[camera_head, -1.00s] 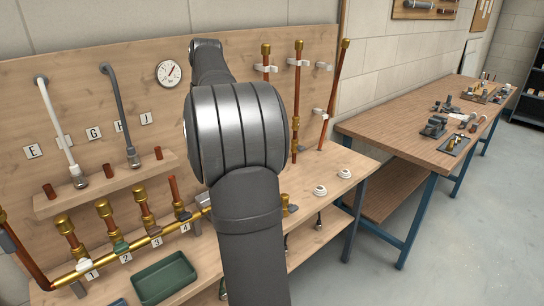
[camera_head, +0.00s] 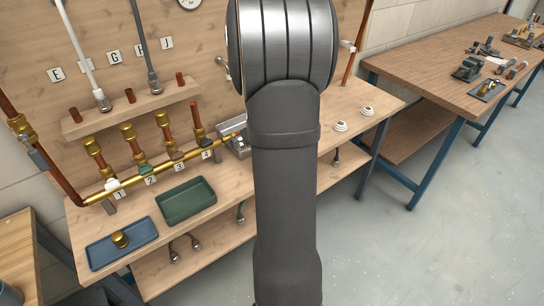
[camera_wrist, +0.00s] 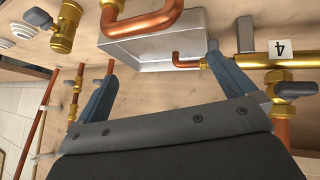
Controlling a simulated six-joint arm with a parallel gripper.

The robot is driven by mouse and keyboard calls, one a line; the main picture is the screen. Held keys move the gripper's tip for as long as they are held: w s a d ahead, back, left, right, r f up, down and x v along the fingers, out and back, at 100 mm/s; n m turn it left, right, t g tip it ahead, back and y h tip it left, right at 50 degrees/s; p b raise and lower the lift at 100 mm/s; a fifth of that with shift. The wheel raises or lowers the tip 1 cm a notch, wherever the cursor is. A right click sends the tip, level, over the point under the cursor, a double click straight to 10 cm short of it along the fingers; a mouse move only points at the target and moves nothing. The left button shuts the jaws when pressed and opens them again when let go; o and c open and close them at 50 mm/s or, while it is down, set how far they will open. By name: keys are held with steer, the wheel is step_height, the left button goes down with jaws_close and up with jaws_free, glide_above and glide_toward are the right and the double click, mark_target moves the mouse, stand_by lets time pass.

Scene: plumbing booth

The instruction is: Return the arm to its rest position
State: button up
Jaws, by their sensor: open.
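My gripper (camera_wrist: 160,68) shows in the wrist view with its two blue fingers spread wide apart and nothing between them. A grey metal box (camera_wrist: 150,45) lies beyond the fingertips, with a curved copper pipe (camera_wrist: 152,22) over its far side. A thin copper elbow (camera_wrist: 188,58) joins the brass manifold near the right finger. In the head view my arm rises through the middle and hides the gripper. The grey box (camera_head: 232,128) shows partly beside the arm at the manifold's right end. I cannot tell the exact gap between fingers and box.
The brass manifold (camera_head: 165,172) carries upright copper stubs and numbered tags. A green tray (camera_head: 186,202) and a blue tray (camera_head: 122,244) holding a brass piece lie in front. White rings (camera_head: 340,126) sit right of my arm. A second workbench (camera_head: 430,75) stands at the right; the floor between is clear.

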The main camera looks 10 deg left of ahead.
steer(key=s+d+f+m+t, duration=0.2)
steer(key=s+d+m+t, duration=0.1)
steer(key=s, duration=0.4)
steer(key=s+d+f+m+t, duration=0.1)
steer(key=s+d+m+t, duration=0.2)
steer(key=s, duration=0.4)
steer(key=d+f+x, duration=0.1)
steer(key=x, duration=0.8)
steer(key=shift+w+a+g, duration=0.15)
steer(key=shift+w+g, duration=0.1)
steer(key=shift+g, duration=0.15)
steer(key=v, duration=1)
steer(key=shift+f, duration=0.1)
